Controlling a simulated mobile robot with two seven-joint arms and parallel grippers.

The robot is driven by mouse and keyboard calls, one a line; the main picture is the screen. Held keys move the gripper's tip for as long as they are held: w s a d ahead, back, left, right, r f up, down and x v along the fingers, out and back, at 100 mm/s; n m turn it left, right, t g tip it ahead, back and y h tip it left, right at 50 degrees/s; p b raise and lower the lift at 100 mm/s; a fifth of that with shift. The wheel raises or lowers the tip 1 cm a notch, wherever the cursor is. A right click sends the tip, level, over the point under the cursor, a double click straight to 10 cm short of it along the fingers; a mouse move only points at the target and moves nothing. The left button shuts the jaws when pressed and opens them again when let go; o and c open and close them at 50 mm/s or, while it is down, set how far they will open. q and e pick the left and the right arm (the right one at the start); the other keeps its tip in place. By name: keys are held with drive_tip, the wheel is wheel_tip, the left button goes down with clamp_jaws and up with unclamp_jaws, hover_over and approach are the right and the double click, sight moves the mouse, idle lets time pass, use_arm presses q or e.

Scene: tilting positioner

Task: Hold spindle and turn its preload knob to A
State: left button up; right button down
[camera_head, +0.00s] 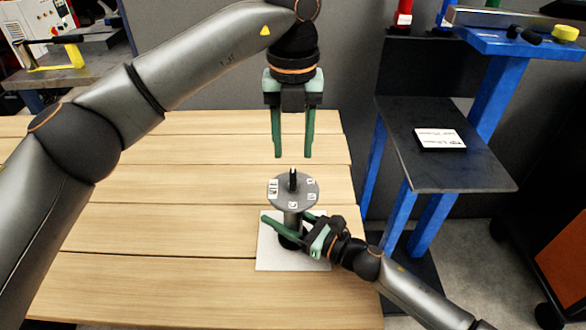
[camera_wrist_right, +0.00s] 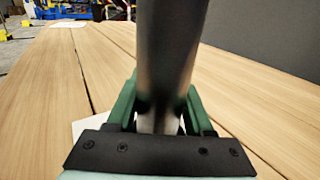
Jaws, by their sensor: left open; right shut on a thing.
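The spindle is a grey upright post (camera_head: 291,218) with a round grey disc (camera_head: 283,183) on top, standing on a pale square plate (camera_head: 268,255). Small white labels sit around the disc; their letters are too small to read. A dark knob (camera_head: 293,179) stands up from the disc's middle. My right gripper (camera_head: 290,228) is shut on the post below the disc. In the right wrist view the post (camera_wrist_right: 168,60) rises between the green fingers of the right gripper (camera_wrist_right: 160,112). My left gripper (camera_head: 292,156) is open, pointing down above the knob, apart from it.
The wooden table (camera_head: 150,235) is clear around the plate. A blue-framed stand with a dark shelf (camera_head: 470,175) holding a white-labelled box (camera_head: 440,139) stands to the right. A machine and bench (camera_head: 80,70) are at the back left.

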sight(293, 174)
use_arm(q)
wheel_tip(293, 174, down, 6)
drive_tip(key=shift+f, duration=0.15)
idle(0.3)
clamp_jaws()
idle(0.4)
